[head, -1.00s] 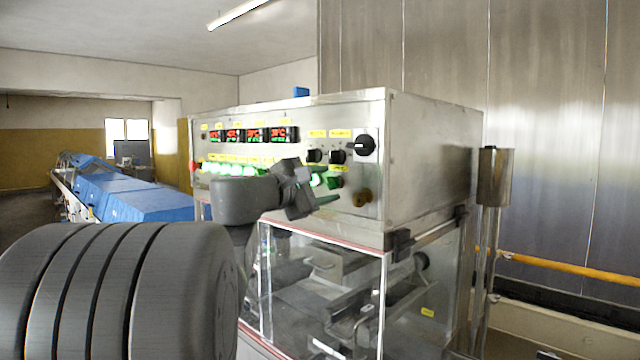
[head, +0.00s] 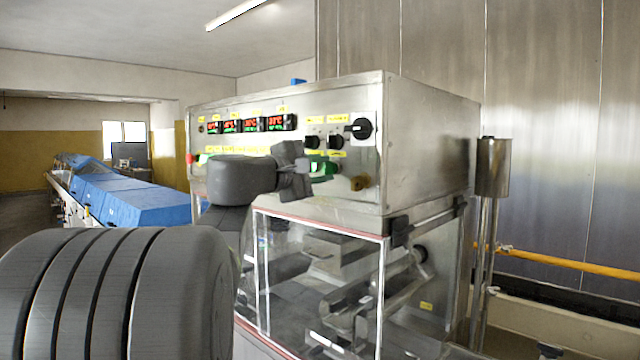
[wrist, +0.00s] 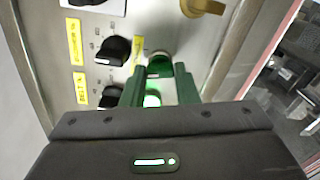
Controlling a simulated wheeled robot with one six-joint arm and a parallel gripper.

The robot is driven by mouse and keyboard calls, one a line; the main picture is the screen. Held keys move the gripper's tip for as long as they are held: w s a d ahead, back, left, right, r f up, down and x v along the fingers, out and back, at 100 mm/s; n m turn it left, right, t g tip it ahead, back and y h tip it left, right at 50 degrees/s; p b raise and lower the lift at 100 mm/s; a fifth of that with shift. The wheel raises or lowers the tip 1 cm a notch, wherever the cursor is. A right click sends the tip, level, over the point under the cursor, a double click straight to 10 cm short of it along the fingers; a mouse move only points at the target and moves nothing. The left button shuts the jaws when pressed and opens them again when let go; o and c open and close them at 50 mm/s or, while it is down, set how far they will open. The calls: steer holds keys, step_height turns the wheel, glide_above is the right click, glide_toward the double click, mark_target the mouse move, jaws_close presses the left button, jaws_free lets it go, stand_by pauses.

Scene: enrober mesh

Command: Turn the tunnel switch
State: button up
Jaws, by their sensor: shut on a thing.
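The control panel (head: 345,188) is the front of a steel machine. A green switch (wrist: 158,62) sits on it, below two black knobs in the head view. My gripper (head: 314,169) is at this switch, and in the wrist view my gripper (wrist: 159,74) has its two green fingers on either side of it, shut on it. A second green light (wrist: 152,99) glows between the fingers, nearer the palm. The switch's label is not readable, and the fingers partly cover the switch.
Black knobs (wrist: 114,50) with yellow labels are close beside the fingers. A clear guarded enclosure (head: 320,270) lies below the panel. Blue covers (head: 145,205) stand at left.

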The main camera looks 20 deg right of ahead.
steer(key=m+b, duration=0.4)
steer(key=b, duration=0.1)
steer(key=shift+f+m+b, duration=0.3)
steer(key=shift+f, duration=0.1)
steer(key=shift+r+m+b, duration=0.15)
steer(key=shift+m+b, duration=0.85)
steer(key=shift+m, duration=0.2)
steer(key=shift+r+m+b, duration=0.1)
steer(key=shift+m+b, duration=0.9)
steer(key=shift+m, duration=0.2)
steer(key=o, duration=1)
steer(key=shift+r, duration=0.1)
steer(key=b+v, duration=0.2)
steer(key=v, duration=1.2)
steer(key=shift+d, duration=0.1)
